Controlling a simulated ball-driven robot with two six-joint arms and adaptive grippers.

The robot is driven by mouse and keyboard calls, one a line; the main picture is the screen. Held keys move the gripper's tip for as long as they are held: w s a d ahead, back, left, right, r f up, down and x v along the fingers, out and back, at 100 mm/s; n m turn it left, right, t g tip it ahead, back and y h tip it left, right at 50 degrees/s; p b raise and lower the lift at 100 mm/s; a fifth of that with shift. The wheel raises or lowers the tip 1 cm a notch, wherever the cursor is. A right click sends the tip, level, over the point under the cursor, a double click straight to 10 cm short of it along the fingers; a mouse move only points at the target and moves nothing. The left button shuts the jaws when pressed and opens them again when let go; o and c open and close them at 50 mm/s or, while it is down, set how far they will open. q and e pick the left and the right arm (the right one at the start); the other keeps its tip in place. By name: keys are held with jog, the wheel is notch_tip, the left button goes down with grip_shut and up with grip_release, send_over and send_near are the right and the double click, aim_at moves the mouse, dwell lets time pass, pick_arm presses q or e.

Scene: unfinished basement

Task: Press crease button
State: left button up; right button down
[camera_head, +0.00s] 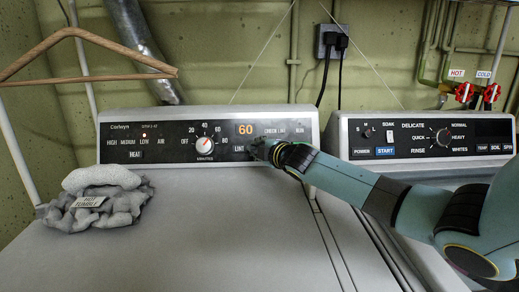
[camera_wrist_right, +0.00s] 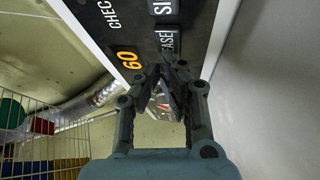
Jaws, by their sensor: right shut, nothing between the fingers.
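The dryer's dark control panel (camera_head: 180,149) stands at the left in the head view. In the right wrist view the gripper (camera_wrist_right: 168,62) points at the crease button's lower end; I cannot tell contact. My left gripper is out of view.
The panel shows an orange "60" (camera_head: 245,127) and a minutes dial (camera_head: 205,146). Grey towels (camera_head: 105,212) lie on the dryer top at the left. A washer panel (camera_head: 427,137) stands to the right, behind my right arm. A wooden hanger (camera_head: 100,78) hangs at upper left.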

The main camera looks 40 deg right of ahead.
jog(key=shift+w+d+f, duration=0.15)
jog(key=shift+w+d, duration=0.1)
jog(key=shift+w, duration=0.05)
dwell(0.5)
dwell(0.4)
jog(key=shift+s+a+r+p, duration=0.35)
jog(key=shift+s+a, duration=0.15)
jog(key=shift+s, duration=0.1)
jog(key=shift+s+a+r+p, duration=0.45)
jog(key=shift+s+a+r, duration=0.1)
jog(key=shift+s+a, duration=0.25)
jog(key=shift+s+a+r+p, duration=0.5)
jog(key=shift+s+a, duration=0.2)
jog(key=shift+s, duration=0.2)
jog(key=shift+r, duration=0.15)
